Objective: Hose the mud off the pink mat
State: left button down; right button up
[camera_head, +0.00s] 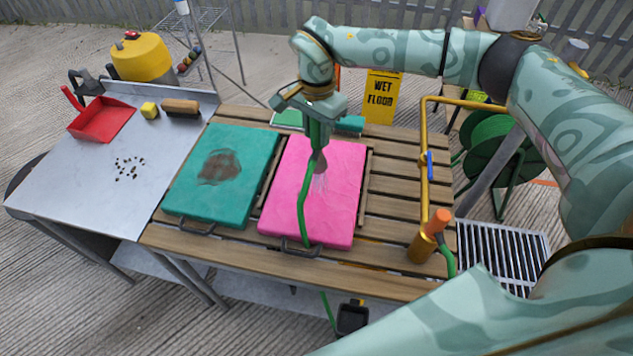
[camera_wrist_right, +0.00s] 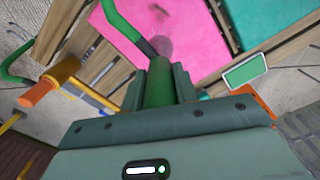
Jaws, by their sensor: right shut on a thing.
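The pink mat (camera_head: 342,194) lies flat on the slatted wooden table, with a black handle at its front edge. My right gripper (camera_head: 318,132) is above its back part, shut on the green hose (camera_head: 304,205). A faint spray of water (camera_head: 320,183) falls onto the mat below the hose's end. A small brownish patch shows by the spray; I cannot tell whether it is mud or the nozzle. The rest of the pink surface looks clean. The wrist view shows the hose grip (camera_wrist_right: 158,88) between the fingers and the pink mat (camera_wrist_right: 195,40) beyond. My left gripper is not in view.
A teal mat (camera_head: 240,185) with brown mud lies to the left. A metal table (camera_head: 75,180) holds a red dustpan (camera_head: 100,118), a brush and crumbs. A yellow pipe (camera_head: 424,150) stands at the right, near a floor grate (camera_head: 505,255). A wet floor sign (camera_head: 381,95) is behind.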

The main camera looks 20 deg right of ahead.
jog(key=a, duration=0.6)
jog(key=shift+s+p, duration=0.45)
dwell(0.9)
notch_tip(320, 180, up, 7)
jog(key=p, duration=0.5)
jog(key=shift+p, duration=0.3)
